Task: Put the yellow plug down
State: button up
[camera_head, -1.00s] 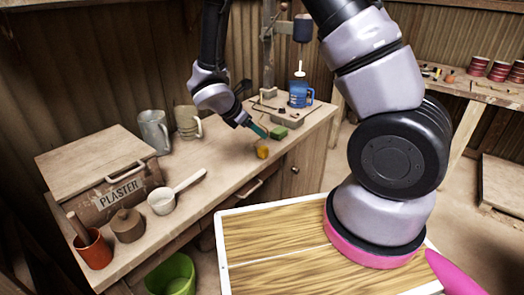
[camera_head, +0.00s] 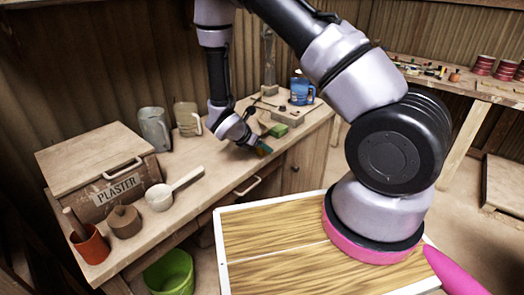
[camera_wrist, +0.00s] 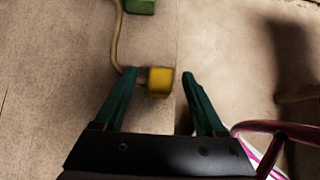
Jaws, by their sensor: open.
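The yellow plug (camera_wrist: 159,81) shows in the wrist view as a small yellow block with a tan cord at its left side. It sits at the front edge of the wooden bench (camera_wrist: 50,70), between the tips of my gripper. My gripper (camera_wrist: 160,75) has its two teal fingers spread, with gaps to both sides of the plug. In the head view my gripper (camera_head: 264,150) is low at the bench's front edge and mostly hides the plug. I cannot tell the exact height of the plug above the wood.
A green block (camera_head: 279,131) lies just behind my gripper, with a blue mug (camera_head: 301,91) farther back. The floor lies beyond the bench edge.

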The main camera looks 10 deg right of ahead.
jog(key=shift+w+d+f, duration=0.2)
jog(key=shift+d+f, duration=0.1)
jog(key=shift+f, duration=0.1)
grip_shut()
jog(key=shift+r, duration=0.1)
